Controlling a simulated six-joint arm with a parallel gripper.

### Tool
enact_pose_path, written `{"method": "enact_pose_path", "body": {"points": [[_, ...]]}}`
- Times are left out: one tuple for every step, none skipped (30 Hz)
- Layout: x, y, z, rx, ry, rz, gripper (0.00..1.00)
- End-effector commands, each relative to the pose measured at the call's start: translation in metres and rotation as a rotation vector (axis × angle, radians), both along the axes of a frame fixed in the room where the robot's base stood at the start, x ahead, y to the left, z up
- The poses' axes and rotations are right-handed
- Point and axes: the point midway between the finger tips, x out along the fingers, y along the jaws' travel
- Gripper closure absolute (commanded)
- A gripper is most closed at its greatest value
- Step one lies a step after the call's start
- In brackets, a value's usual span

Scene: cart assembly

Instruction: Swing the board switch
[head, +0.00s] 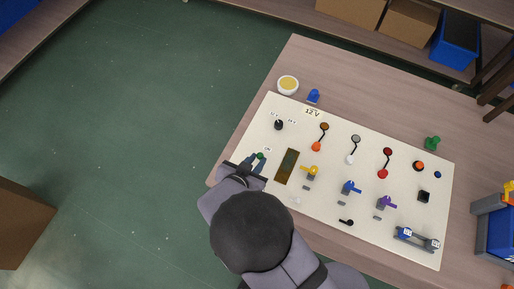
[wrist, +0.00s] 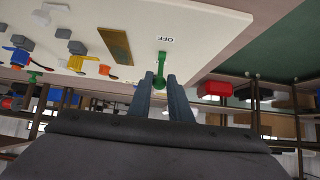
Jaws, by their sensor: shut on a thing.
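The board (head: 330,215) is a cream panel lying on the wooden table, with several coloured controls on it. The board switch is a green lever (wrist: 161,66) in the wrist view, beside a label reading OFF (wrist: 167,39). In the head view only a green part of it (head: 261,155) shows at the board's left side. My gripper (wrist: 160,80) has its two fingers shut on the green lever. In the head view my gripper (head: 254,168) is at the board's left edge, and my wrist hides part of that area.
A brown rectangular plate (head: 287,166) and a yellow valve-like piece (head: 311,171) are just right of the gripper. A black knob (head: 278,125) is above it. A yellow-topped dish (head: 288,84) and a blue piece (head: 313,96) stand behind the board. Open floor (head: 120,130) lies left.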

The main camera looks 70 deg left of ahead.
Motion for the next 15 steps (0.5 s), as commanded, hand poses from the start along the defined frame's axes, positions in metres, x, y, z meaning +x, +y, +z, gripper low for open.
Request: {"method": "enact_pose_path", "body": {"points": [[-0.0010,-0.0010,-0.0014,-0.003,0.002,0.002,0.95],[-0.0010,-0.0010,-0.0013,-0.003,0.002,0.002,0.95],[-0.0010,-0.0010,-0.0013,-0.003,0.002,0.002,0.95],[-0.0010,-0.0010,-0.0013,-0.003,0.002,0.002,0.95],[-0.0010,-0.0010,-0.0013,-0.003,0.002,0.002,0.95],[-0.0012,-0.0012,-0.0014,-0.003,0.002,0.002,0.95],[-0.0015,-0.0015,-0.0015,-0.003,0.002,0.002,0.95],[-0.0019,-0.0019,-0.0017,-0.004,0.002,0.003,0.95],[-0.0028,-0.0027,-0.0021,-0.004,0.002,0.003,0.95],[-0.0035,-0.0034,-0.0024,-0.005,0.001,0.003,0.95],[-0.0043,-0.0042,-0.0028,-0.005,0.001,0.003,0.95],[-0.0054,-0.0052,-0.0034,-0.006,0.001,0.004,0.95],[-0.0062,-0.0060,-0.0038,-0.005,0.001,0.003,0.95],[-0.0068,-0.0067,-0.0041,-0.005,0.001,0.003,0.95],[-0.0073,-0.0073,-0.0045,-0.004,0.002,0.003,0.95]]}}
